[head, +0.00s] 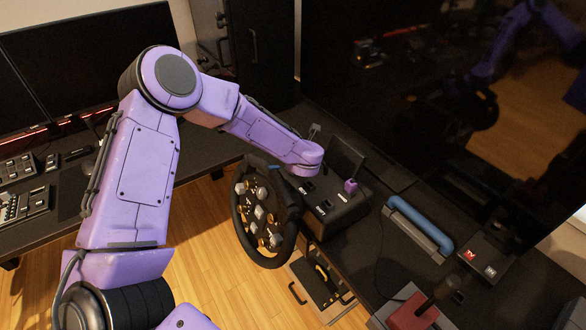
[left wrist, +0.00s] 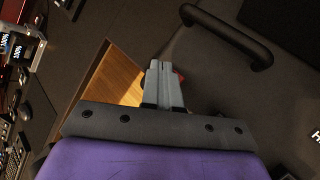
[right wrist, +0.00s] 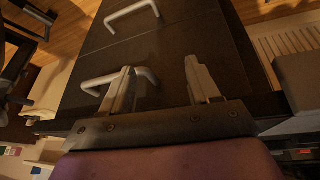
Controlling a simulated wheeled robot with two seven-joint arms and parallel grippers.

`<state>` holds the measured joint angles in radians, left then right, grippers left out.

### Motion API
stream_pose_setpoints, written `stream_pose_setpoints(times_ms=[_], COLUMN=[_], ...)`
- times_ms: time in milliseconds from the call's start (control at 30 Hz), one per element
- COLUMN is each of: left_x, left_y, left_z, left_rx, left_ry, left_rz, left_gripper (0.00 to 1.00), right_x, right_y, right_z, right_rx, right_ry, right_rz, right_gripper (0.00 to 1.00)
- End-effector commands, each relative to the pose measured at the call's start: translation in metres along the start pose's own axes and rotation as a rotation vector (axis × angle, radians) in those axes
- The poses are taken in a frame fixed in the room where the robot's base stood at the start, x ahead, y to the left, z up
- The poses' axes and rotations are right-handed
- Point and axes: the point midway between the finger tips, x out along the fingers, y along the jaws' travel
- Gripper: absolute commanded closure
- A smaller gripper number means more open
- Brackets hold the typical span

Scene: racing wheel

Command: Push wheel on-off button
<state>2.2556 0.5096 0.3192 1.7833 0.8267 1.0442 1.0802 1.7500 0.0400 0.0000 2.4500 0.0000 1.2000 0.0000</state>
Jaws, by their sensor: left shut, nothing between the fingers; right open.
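The black racing wheel (head: 240,225) has several orange and pale buttons on its face. It is mounted on a dark box (head: 345,218) with small labelled switches and a purple knob on top. My left arm reaches over to the wheel and box; its fingers are hidden in the head view. In the left wrist view my left gripper (left wrist: 165,66) is shut and empty. A small red part (left wrist: 182,76) shows just behind its fingertips, mostly hidden; I cannot tell whether they touch it. My right gripper (right wrist: 160,70) is open and empty, seen only in the right wrist view.
A blue-grey bar (head: 418,225) lies right of the box. A dark curved bar (left wrist: 230,30) is near my left fingers. A drawer cabinet (right wrist: 175,50) faces my right gripper.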

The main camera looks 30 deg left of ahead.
Motion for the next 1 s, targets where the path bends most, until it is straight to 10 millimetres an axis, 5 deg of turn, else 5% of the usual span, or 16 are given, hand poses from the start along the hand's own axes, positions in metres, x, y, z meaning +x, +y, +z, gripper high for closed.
stream_pose_setpoints(times_ms=[1000], left_x=[0.0056], left_y=[-0.0043], left_z=[-0.0045], left_rx=[0.000], left_ry=[0.000], left_rz=[0.000], left_gripper=[1.00], right_x=[0.0075], right_y=[-0.0007], right_z=[0.0031], right_rx=[0.000], right_ry=[0.000], right_rz=[0.000], right_gripper=[0.39])
